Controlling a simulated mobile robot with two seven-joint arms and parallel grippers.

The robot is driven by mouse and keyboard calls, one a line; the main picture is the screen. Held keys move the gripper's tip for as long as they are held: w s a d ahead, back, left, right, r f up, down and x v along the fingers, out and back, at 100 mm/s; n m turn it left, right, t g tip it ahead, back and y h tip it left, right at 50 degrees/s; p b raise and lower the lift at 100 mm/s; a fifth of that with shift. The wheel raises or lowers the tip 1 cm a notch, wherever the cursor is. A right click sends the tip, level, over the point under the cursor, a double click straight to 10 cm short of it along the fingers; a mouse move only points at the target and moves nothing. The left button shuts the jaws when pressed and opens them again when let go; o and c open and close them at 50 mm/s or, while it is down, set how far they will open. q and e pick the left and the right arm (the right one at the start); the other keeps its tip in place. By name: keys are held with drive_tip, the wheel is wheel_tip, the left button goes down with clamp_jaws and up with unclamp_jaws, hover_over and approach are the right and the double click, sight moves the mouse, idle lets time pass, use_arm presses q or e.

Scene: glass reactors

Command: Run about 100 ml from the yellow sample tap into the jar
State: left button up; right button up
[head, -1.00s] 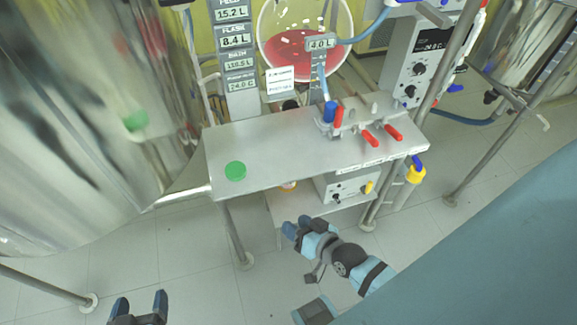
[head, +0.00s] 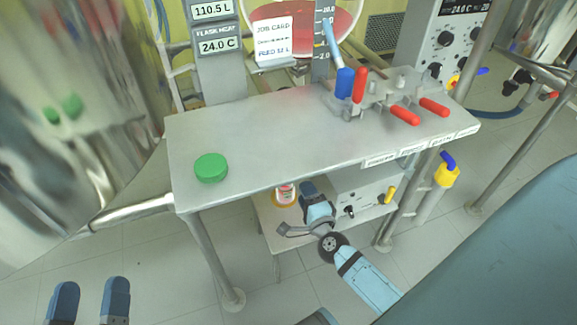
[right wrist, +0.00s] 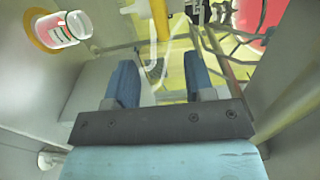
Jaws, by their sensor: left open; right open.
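A small clear jar (head: 285,193) with a red-and-white band sits on a yellow ring on the low shelf under the bench. It also shows in the right wrist view (right wrist: 68,29), at upper left. My right gripper (head: 312,192) is at the low shelf, beside the jar on its right; its fingers are apart and empty in the right wrist view (right wrist: 160,78). A yellow fitting with a blue handle (head: 446,173) hangs off the bench's right side; I cannot tell whether it is the sample tap. My left gripper (head: 90,298) is open and empty at the lower left.
A green disc (head: 211,168) lies on the bench top (head: 270,130). Red-handled valves (head: 404,115) stand at its right. A control box (head: 360,195) with a yellow knob (head: 388,195) stands on the low shelf, close to my right gripper. A bench leg (head: 213,260) rises at left.

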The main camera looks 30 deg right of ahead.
use_arm(q)
wheel_tip(320, 180, down, 2)
drive_tip(key=shift+d+g+b, duration=0.1)
drive_tip(key=shift+g+b, duration=0.3)
drive_tip(key=shift+b, duration=0.25)
use_arm(e)
drive_tip(key=x, duration=1.2)
drive_tip(key=shift+w+r, duration=0.1)
drive_tip(key=shift+w, duration=0.15)
use_arm(q)
drive_tip(key=shift+w+r, duration=0.1)
use_arm(e)
drive_tip(key=c, duration=0.8)
